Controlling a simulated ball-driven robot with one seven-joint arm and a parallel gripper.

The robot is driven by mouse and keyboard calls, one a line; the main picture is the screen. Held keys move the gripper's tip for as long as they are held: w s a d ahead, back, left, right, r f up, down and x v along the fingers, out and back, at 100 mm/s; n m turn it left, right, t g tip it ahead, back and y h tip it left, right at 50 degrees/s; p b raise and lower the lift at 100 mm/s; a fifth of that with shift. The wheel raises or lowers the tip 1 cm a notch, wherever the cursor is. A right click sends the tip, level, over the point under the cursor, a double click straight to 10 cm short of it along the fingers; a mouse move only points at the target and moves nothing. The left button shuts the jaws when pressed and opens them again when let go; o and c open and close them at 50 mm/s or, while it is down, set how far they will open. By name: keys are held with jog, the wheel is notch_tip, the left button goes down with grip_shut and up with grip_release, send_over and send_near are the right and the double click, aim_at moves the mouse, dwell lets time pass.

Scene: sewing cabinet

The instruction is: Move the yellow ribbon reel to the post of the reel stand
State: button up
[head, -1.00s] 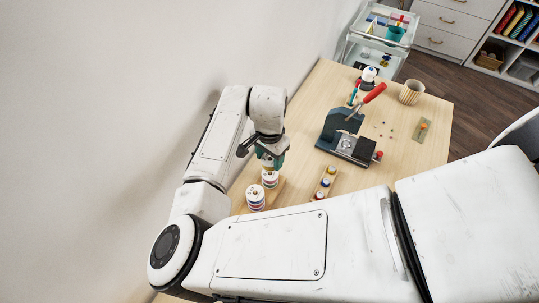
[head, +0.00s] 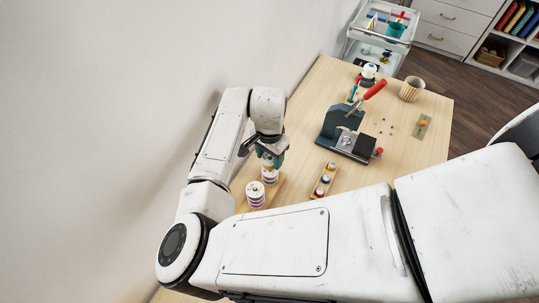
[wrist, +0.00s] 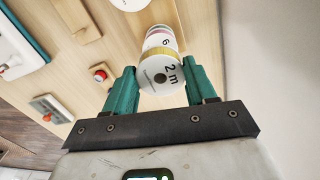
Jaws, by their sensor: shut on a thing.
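The yellow ribbon reel, a white-flanged reel with a yellow band and "2 m" on its face, shows in the wrist view (wrist: 156,56). My gripper (wrist: 160,80) has its teal fingers on both sides of it, shut on it. More reels, one with pink, line up beyond it; I cannot tell whether it touches them. In the head view my gripper (head: 270,158) is over a stack of white reels (head: 270,176) on a wooden base. A second reel stack (head: 256,196) stands beside it, nearer to me. The post is hidden, and which stack is the stand's is unclear.
A wooden rack with several small coloured items (head: 324,182) lies to the right. A dark press with a red handle (head: 345,128), a ribbed cup (head: 411,89) and a small green card (head: 422,126) are farther off. A wall bounds the left side.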

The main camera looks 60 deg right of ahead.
jog(key=shift+f+b, duration=0.5)
jog(key=shift+f, duration=1)
jog(key=o, duration=1.1)
jog(key=shift+r, duration=0.1)
notch_tip(320, 180, up, 11)
jog(key=shift+b, duration=0.35)
jog(key=shift+f, duration=0.2)
